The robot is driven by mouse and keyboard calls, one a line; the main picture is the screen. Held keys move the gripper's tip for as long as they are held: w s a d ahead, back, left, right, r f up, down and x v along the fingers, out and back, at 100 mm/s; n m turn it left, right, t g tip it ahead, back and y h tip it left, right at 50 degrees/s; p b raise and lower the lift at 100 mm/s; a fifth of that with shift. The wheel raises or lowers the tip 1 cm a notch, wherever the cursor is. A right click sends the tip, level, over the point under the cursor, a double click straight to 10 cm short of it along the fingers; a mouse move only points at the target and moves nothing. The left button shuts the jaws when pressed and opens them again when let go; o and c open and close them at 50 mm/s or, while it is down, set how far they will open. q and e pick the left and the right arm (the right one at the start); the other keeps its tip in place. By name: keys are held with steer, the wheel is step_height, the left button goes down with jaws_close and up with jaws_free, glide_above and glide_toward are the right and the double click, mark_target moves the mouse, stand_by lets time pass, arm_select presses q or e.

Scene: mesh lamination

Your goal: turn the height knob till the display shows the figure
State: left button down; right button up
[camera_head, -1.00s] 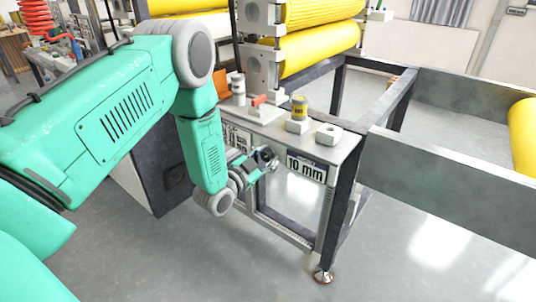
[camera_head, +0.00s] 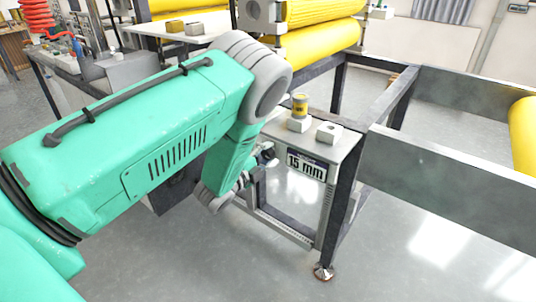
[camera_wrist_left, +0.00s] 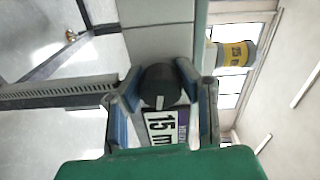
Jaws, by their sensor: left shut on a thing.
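The display (camera_head: 306,166) on the front of the machine's panel reads 15 mm; in the left wrist view its label (camera_wrist_left: 160,128) shows turned sideways and partly cut off. The black height knob (camera_wrist_left: 162,86) with a pale pointer line sits between the fingers of my left gripper (camera_wrist_left: 163,92) in the wrist view. My left gripper (camera_head: 264,160) is shut on the knob, just left of the display. My own forearm hides most of the knob in the head view. My right gripper is not in view.
Yellow rollers (camera_head: 310,42) are behind. A grey frame rail (camera_head: 450,180) runs to the right. The floor in front is clear.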

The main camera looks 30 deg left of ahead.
arm_select(q)
steer(key=shift+s+d+f+m+b, duration=0.1)
steer(key=shift+f+m+b, duration=0.1)
steer(key=shift+m, duration=0.6)
steer(key=shift+s+f+m+b, duration=0.1)
steer(key=shift+f+m, duration=0.1)
steer(key=shift+m, duration=0.6)
steer(key=c, duration=1.3)
jaws_free()
steer(key=shift+o, duration=0.7)
steer(key=shift+r, duration=0.2)
steer(key=s, duration=1.1)
steer(key=shift+s+a, duration=0.4)
steer(key=shift+a, duration=0.05)
steer(key=shift+f, duration=0.15)
